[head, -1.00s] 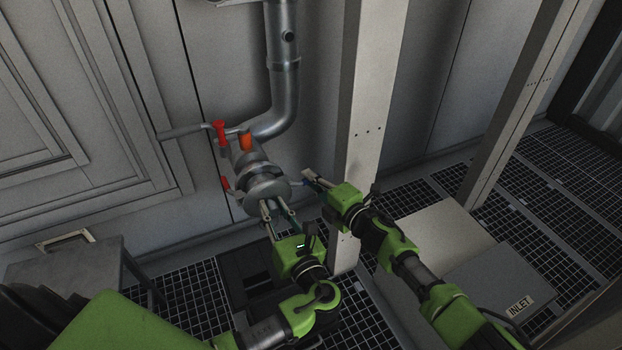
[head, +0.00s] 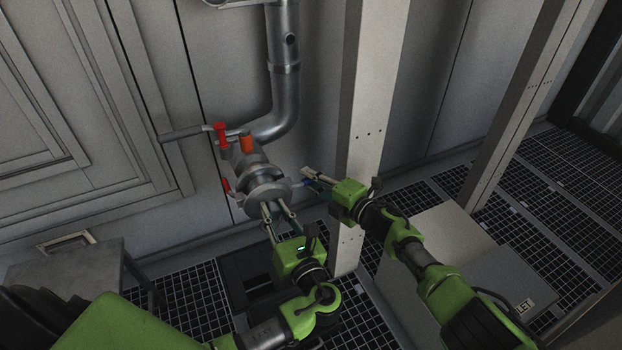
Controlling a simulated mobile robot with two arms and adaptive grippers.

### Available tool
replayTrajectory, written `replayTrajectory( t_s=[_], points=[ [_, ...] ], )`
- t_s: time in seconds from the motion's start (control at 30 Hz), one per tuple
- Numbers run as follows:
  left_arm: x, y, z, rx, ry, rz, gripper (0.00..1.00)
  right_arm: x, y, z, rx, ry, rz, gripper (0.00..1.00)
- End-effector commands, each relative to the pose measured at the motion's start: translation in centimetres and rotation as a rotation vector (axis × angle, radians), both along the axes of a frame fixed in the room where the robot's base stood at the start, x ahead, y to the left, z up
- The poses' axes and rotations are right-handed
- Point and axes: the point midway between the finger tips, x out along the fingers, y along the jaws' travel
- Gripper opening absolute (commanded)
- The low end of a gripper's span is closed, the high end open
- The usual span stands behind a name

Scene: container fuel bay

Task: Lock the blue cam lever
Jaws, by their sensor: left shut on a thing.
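The grey round coupling (head: 262,183) sits at the lower end of the pipe fitting. My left gripper (head: 276,211) is shut on the lower rim of this coupling from below, one finger on each side. The blue cam lever (head: 298,184) is a small piece at the right side of the coupling, partly hard to make out. My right gripper (head: 309,177) is just right of it, its fingers apart, with the tips close to the lever. I cannot tell whether they touch it.
A pale post (head: 372,105) rises close behind my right gripper. A grey box (head: 490,285) stands at the lower right on grated floor.

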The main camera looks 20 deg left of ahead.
Motion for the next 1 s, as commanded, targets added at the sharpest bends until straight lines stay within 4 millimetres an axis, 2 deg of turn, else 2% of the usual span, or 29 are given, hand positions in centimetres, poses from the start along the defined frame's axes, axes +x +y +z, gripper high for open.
replayTrajectory(
  t_s=[0.53,0.83,1.0],
  points=[
    [0.0,0.0,0.0,0.000,0.001,0.001,0.00,-0.1,-0.5,0.0,-0.003,-0.001,0.000,0.27],
    [0.0,0.0,-0.1,0.000,0.001,0.000,0.00,-1.1,-2.4,0.2,-0.003,-0.001,0.001,0.27],
    [0.0,0.0,-0.1,0.000,0.001,0.000,0.00,-1.7,-4.3,0.5,-0.003,-0.001,0.000,0.27]
  ],
)
